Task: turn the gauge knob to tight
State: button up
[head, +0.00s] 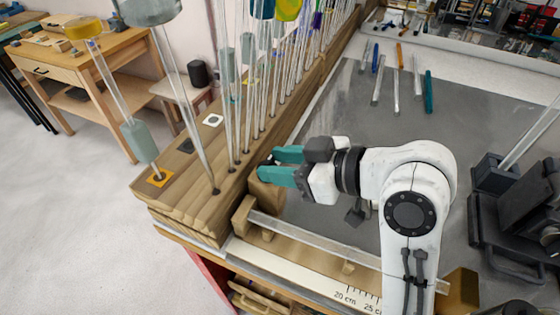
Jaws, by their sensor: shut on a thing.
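My gripper (271,164), with teal fingers, reaches left to a wooden block (264,195) beside the long rack. Its fingers are closed on a small dark part at the block, which I take for the gauge knob (264,164). The fingers mostly hide the knob, and I cannot read its turn position. The pale gauge scale (300,275), marked 20 cm and 25 cm, runs along the front edge. A clear glass rod (315,239) lies above it on wooden supports.
The wooden rack (190,210) holds several upright glass rods close to my fingertips. Loose rods, including a teal one (428,92), lie on the grey bench top (330,110). A dark device (530,220) stands at right. The bench middle is mostly clear.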

jog(key=shift+w+n+g, duration=0.1)
jog(key=shift+n+g, duration=0.3)
jog(key=o, duration=1)
jog(key=shift+o, duration=0.2)
jog(key=shift+d, duration=0.1)
jog(key=p+v, duration=0.4)
jog(key=v, duration=0.6)
jog(key=shift+d+p, duration=0.4)
